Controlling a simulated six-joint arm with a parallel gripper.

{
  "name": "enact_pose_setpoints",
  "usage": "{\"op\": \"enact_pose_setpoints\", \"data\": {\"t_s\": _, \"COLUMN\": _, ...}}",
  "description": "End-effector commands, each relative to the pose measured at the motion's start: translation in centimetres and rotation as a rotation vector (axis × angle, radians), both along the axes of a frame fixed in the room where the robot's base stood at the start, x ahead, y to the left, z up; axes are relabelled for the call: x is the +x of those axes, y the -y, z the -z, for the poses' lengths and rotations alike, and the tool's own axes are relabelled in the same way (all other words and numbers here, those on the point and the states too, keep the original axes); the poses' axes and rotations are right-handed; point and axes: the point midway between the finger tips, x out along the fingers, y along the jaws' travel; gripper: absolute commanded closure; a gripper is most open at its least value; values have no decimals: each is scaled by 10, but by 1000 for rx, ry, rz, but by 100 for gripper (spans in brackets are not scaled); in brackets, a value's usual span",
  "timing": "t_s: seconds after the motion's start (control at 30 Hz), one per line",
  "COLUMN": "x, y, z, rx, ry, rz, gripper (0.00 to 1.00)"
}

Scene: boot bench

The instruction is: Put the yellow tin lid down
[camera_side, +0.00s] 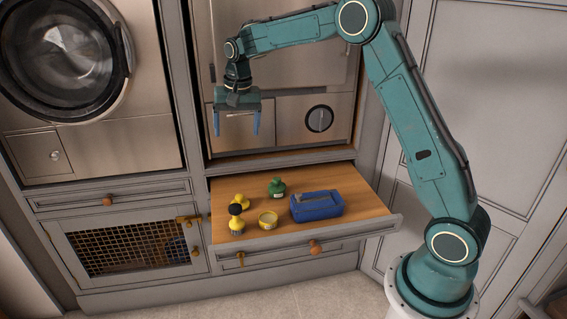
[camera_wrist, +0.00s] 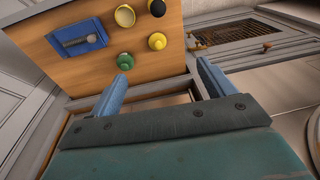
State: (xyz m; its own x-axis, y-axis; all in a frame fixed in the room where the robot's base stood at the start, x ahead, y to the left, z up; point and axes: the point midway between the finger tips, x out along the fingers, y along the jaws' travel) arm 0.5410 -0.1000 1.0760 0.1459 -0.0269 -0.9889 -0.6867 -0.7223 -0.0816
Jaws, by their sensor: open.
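A small round yellow piece with a knob on top (camera_side: 241,200) sits at the back left of the pulled-out wooden drawer surface; it looks like the tin lid. It also shows in the wrist view (camera_wrist: 157,41). A low yellow tin with a pale top (camera_side: 268,219) stands apart in front of it, also seen in the wrist view (camera_wrist: 125,16). My gripper (camera_side: 237,124) hangs well above and behind the drawer, fingers pointing down. It is open with nothing between its blue fingers, which also show in the wrist view (camera_wrist: 163,76).
A blue box with a grey tool (camera_side: 316,207) lies to the right. The drawer's right side (camera_side: 370,208) is bare wood.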

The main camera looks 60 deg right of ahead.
Motion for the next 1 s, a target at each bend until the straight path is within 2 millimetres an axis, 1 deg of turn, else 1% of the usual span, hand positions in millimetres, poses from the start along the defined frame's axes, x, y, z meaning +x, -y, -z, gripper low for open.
{"op": "enact_pose_setpoints", "data": {"t_s": 0.03, "x": -10, "y": -6, "z": -13, "rx": -5, "ry": 13, "rz": -24, "gripper": 18}}
{"op": "enact_pose_setpoints", "data": {"t_s": 0.2, "x": -45, "y": -22, "z": -46, "rx": -22, "ry": 47, "rz": -105, "gripper": 18}}
{"op": "enact_pose_setpoints", "data": {"t_s": 0.37, "x": -80, "y": -36, "z": -71, "rx": -40, "ry": 81, "rz": -182, "gripper": 18}}
{"op": "enact_pose_setpoints", "data": {"t_s": 0.5, "x": -114, "y": -48, "z": -88, "rx": -57, "ry": 110, "rz": -250, "gripper": 18}}
{"op": "enact_pose_setpoints", "data": {"t_s": 0.63, "x": -146, "y": -58, "z": -100, "rx": -73, "ry": 136, "rz": -312, "gripper": 18}}
{"op": "enact_pose_setpoints", "data": {"t_s": 0.8, "x": -189, "y": -70, "z": -109, "rx": -96, "ry": 170, "rz": -392, "gripper": 18}}
{"op": "enact_pose_setpoints", "data": {"t_s": 1.0, "x": -239, "y": -81, "z": -110, "rx": -125, "ry": 210, "rz": -486, "gripper": 18}}
